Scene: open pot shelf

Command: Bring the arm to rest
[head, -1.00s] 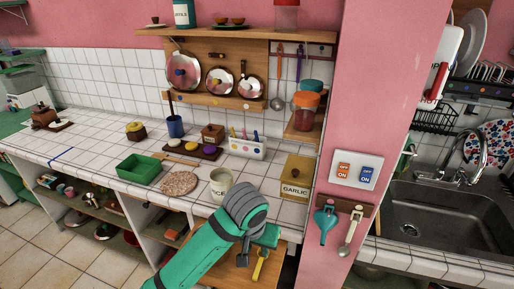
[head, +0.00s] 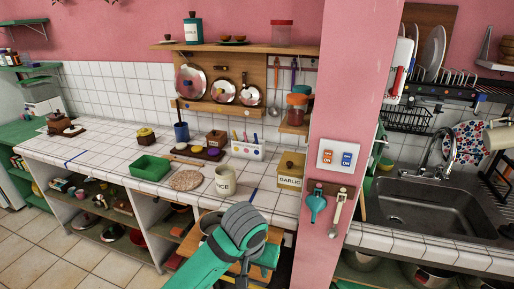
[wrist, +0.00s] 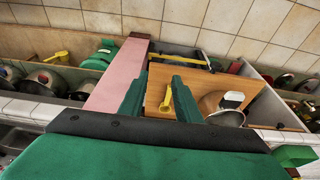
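My arm (head: 222,257) is green with a grey joint and reaches up from the bottom of the head view, in front of the counter. My gripper (wrist: 160,84) shows in the wrist view as two green fingers standing apart, with nothing seen held between them. A yellow handle-like thing (wrist: 168,97) shows between the fingers against a wooden panel (wrist: 200,88) beyond; I cannot tell its distance. In the head view the fingers are mostly hidden by the arm.
The tiled counter (head: 110,158) carries a green tray (head: 150,168), a cream jar (head: 225,181) and a garlic box (head: 290,170). A pink pillar (head: 335,120) stands right of it, then the sink (head: 435,205). A pot (wrist: 222,108) sits in the shelf near my gripper. Floor is clear at left (head: 60,245).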

